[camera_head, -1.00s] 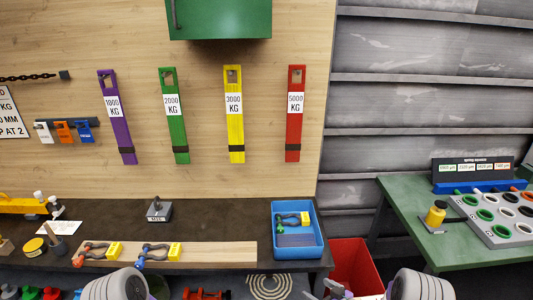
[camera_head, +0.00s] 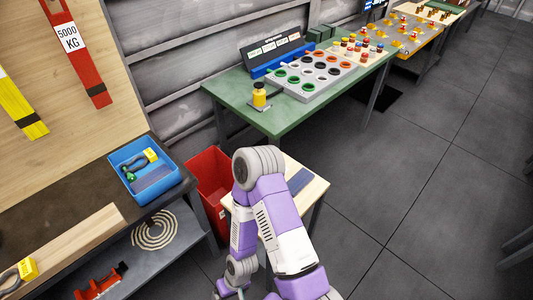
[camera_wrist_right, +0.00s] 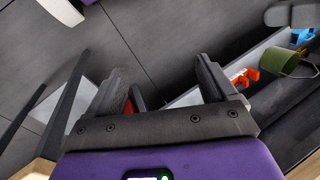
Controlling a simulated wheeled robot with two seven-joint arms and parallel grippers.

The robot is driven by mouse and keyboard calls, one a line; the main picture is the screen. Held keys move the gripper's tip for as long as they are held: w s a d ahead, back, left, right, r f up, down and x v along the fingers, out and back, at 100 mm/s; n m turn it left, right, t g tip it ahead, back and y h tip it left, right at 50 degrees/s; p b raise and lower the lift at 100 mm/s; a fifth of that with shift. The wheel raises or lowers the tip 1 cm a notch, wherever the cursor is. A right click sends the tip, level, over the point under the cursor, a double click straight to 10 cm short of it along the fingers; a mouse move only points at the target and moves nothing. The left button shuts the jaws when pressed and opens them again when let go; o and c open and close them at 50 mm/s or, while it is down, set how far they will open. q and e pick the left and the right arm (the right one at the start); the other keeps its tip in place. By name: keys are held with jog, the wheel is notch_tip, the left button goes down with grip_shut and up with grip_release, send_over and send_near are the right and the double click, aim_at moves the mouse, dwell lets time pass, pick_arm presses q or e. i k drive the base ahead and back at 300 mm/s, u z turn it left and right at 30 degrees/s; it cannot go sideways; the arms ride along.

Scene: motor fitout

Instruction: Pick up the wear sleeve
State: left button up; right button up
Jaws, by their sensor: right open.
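I cannot tell for sure which thing is the wear sleeve. A flat dark blue-grey piece (camera_head: 153,179) lies in the blue tray (camera_head: 118,158) beside a shackle (camera_head: 135,167) with a yellow tag. Another flat dark piece (camera_head: 300,181) lies on the small wooden-topped table (camera_head: 315,190), partly behind my right arm. My right gripper (camera_wrist_right: 160,82) is open, with nothing visible between its fingers. In the head view only a part of it shows at the bottom edge. My left gripper is out of view.
A red bin (camera_head: 209,180) stands between the dark bench and the small table. A green table (camera_head: 235,100) holds a socket tray (camera_head: 310,82). A coiled rope (camera_head: 153,231) and a red item (camera_head: 101,283) are on the lower shelf. Open floor (camera_head: 440,190) is at the right.

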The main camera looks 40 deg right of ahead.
aim_at(303, 178)
jog(key=z, duration=3.4)
jog(key=i, duration=2.45)
jog(key=u, duration=4)
